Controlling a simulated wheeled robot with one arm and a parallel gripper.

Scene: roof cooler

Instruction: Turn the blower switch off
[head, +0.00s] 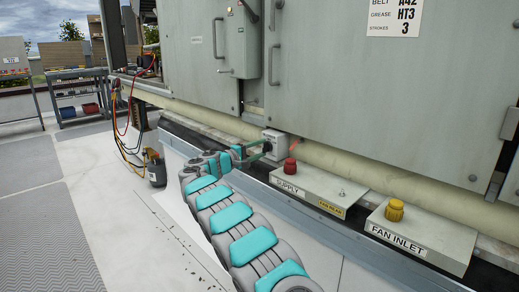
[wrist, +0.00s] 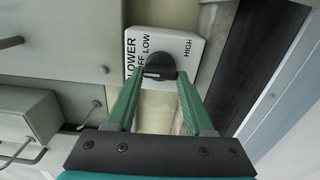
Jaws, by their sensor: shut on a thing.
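The blower switch is a small white box (head: 274,138) on the pipe below the large cabinet. In the wrist view its white face (wrist: 189,45) carries the words OFF, LOW and HIGH and a partly covered word ending in LOWER. A round black knob (wrist: 159,63) sits on this face. My gripper (wrist: 159,76) has its two green fingers on either side of the knob and is shut on it. In the head view my gripper (head: 264,149) reaches the box from the left. The knob's exact pointer setting is hard to tell.
A red knob (head: 290,167) stands on the box labelled SUPPLY and a yellow knob (head: 394,210) on the box labelled FAN INLET, both right of the switch. Cabinet doors (head: 395,90) rise above. A gauge set with hoses (head: 155,168) stands at left. Open floor lies in the left foreground.

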